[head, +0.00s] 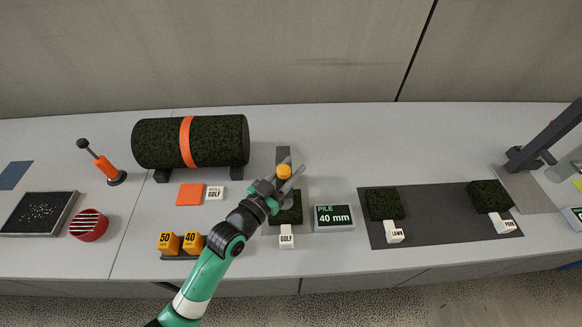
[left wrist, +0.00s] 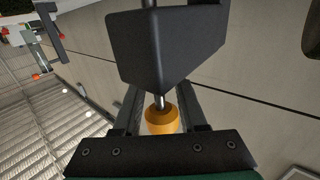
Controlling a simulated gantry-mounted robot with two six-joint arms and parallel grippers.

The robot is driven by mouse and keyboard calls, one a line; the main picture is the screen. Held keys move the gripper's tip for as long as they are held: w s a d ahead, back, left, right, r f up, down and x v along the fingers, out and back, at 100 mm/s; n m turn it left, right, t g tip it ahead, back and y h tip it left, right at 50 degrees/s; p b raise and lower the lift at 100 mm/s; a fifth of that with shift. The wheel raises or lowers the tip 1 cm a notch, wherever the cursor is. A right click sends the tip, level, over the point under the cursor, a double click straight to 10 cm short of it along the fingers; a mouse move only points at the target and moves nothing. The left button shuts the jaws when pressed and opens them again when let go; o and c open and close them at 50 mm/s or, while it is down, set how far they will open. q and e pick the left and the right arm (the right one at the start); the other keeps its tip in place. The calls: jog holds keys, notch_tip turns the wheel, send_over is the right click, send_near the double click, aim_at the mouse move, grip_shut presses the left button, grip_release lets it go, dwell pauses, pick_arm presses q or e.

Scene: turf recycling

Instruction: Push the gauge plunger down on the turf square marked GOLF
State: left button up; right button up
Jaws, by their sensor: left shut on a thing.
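The GOLF turf square (head: 290,215) is a dark green patch behind a white GOLF label (head: 286,240). My left gripper (head: 287,178) is over it and hides part of it. The gripper is shut on the orange knob of the gauge plunger (head: 284,171). In the left wrist view the orange knob (left wrist: 161,122) sits between the fingers, with a metal rod running to a dark block (left wrist: 165,45). The dark gauge post (head: 283,155) stands behind. I cannot tell whether the plunger touches the turf. The gauge display (head: 333,217) reads PILE 40 mm.
A turf roll with an orange band (head: 187,142) lies at the back left. Yellow blocks marked 50 and 40 (head: 180,241) stand left of my arm. A dark mat (head: 437,218) at right holds turf squares labelled LAWN and PARK. The table behind the mat is clear.

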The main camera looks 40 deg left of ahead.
dwell(0.6)
pick_arm(q)
jog(key=o, duration=0.9)
jog(key=shift+s, duration=0.1)
jog(key=s, duration=0.3)
jog(key=s+d+p, duration=0.1)
jog(key=s, duration=0.7)
jog(key=shift+s+d, duration=0.2)
jog(key=shift+d, duration=0.2)
